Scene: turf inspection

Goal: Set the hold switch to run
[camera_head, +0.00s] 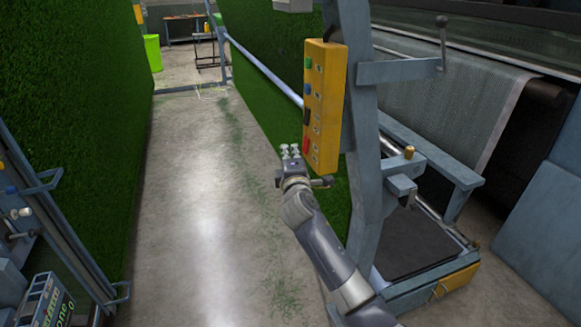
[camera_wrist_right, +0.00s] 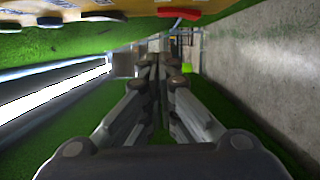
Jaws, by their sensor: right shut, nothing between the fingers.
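A yellow control box (camera_head: 325,105) is fixed upright on a grey post, with a column of buttons and small switches on its left-facing side. A green button, a blue button, a dark rectangular part and a red part (camera_head: 306,146) show on it. I cannot tell which one is the hold switch or how it is set. My right gripper (camera_head: 290,151) is shut and empty, just left of the box's lower end. In the right wrist view its fingers (camera_wrist_right: 158,68) are together, and the yellow box (camera_wrist_right: 110,10) with a red part runs along the top edge. My left gripper is not in view.
A grey machine frame (camera_head: 362,180) with a lever stands right of the box. Green turf walls (camera_head: 80,70) line the aisle. The concrete floor (camera_head: 200,190) between them is clear. A green bin (camera_head: 153,52) stands far back.

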